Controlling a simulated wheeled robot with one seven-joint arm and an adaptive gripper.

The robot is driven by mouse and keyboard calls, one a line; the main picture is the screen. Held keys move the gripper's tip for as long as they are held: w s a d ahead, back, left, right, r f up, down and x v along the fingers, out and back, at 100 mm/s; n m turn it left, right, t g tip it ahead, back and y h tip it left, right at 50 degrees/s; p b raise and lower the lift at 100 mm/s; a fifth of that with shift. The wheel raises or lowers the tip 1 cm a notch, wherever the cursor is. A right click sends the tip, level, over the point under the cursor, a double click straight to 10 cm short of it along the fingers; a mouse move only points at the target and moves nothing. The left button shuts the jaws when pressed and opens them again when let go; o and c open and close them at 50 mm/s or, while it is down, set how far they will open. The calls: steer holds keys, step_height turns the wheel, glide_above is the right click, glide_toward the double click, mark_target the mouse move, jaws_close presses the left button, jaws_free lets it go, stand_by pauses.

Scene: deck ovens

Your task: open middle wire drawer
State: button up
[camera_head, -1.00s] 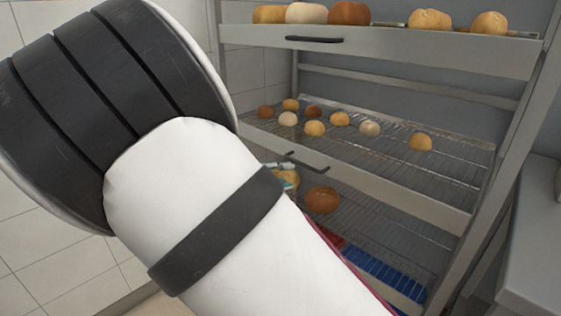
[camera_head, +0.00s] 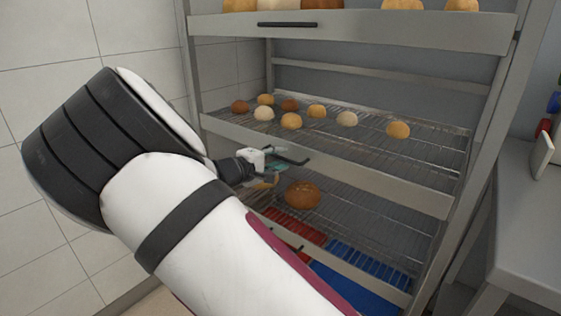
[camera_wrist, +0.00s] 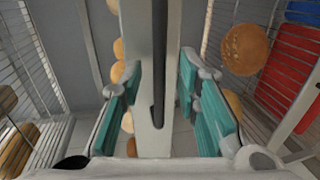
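The middle wire drawer (camera_head: 428,197) has a grey front panel and a wire shelf with several buns. Its dark bar handle (camera_head: 292,158) sits on the front panel and also shows in the wrist view (camera_wrist: 159,60), running up the picture. My gripper (camera_head: 268,161) is at this handle in the head view, partly hidden by my arm. In the wrist view my gripper (camera_wrist: 160,100) is open, its teal finger pads apart on either side of the handle and front panel. I see gaps beside the pads; whether anything touches is hard to tell.
An upper drawer (camera_head: 400,33) with buns and its own handle is above. A lower wire level (camera_head: 385,240) holds a large round bun (camera_head: 303,195), with red and blue trays (camera_head: 355,285) below. A grey counter (camera_head: 525,230) stands at the right.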

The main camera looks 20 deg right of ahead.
steer(key=shift+x, duration=0.8)
steer(key=shift+c, duration=0.6)
jaws_close()
steer(key=f+p+v, duration=0.3)
steer(key=v, duration=1.4)
steer(key=a+f+p+v, duration=0.1)
steer(key=f+p+v, duration=0.3)
steer(key=v, duration=1.3)
steer(key=shift+s+a, duration=0.2)
steer(key=shift+s, duration=0.25)
steer(key=shift+o, duration=0.6)
jaws_free()
